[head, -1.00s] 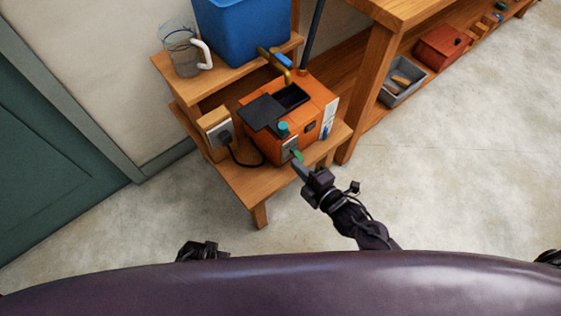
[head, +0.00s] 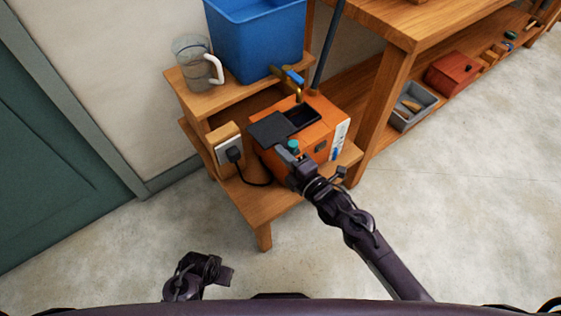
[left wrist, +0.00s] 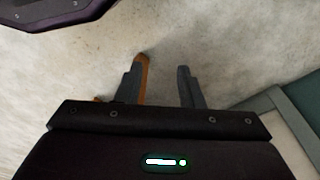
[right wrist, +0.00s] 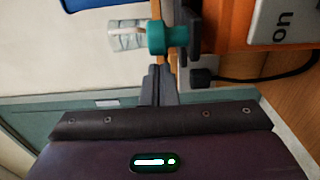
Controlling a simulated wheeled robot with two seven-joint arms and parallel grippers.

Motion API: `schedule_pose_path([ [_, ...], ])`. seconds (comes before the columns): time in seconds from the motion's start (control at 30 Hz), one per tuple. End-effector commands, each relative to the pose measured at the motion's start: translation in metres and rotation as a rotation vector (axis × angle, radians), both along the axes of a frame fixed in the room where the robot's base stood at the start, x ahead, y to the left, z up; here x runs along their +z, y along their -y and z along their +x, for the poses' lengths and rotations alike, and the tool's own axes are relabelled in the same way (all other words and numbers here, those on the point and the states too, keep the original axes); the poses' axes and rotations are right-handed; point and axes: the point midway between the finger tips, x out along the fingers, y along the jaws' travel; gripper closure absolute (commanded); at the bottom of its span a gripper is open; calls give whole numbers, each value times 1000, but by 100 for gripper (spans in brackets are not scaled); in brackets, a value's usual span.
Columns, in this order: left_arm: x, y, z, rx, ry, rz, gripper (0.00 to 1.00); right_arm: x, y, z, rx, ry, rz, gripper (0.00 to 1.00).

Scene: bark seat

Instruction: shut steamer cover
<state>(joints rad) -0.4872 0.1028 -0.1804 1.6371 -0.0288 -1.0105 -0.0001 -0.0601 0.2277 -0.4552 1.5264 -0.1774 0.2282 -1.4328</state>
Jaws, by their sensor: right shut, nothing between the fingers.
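The steamer (head: 325,127) is an orange box on the low wooden stand. Its dark grey cover (head: 268,129) is open, swung out to the left of the dark opening (head: 303,116) in the top. A teal knob (head: 293,145) is at the front near the cover; it also shows in the right wrist view (right wrist: 168,38). My right gripper (head: 284,153) is shut and empty, its tips close to the knob at the box's front; whether they touch anything is unclear. My left gripper (head: 227,274) hangs low over the floor, open and empty in the left wrist view (left wrist: 162,75).
A blue bin (head: 258,40) and a clear jug (head: 192,65) stand on the upper shelf. A brass tap with a blue handle (head: 292,76) is behind the steamer. A power plug (head: 234,155) and cable are left of it. The floor in front is clear.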

Motion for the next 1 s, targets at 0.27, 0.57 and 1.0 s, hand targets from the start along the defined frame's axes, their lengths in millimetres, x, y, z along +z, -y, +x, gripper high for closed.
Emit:
schedule_pose_path([
  [0.27,-2,0,0,1,6,-1,66,0,13,4,0,-1,1,100],
  [0.57,-4,-1,0,2,4,0,66,0,15,6,0,1,-1,100],
  [1.0,66,11,8,-26,-14,-6,66,-3,92,62,-1,2,-2,100],
])
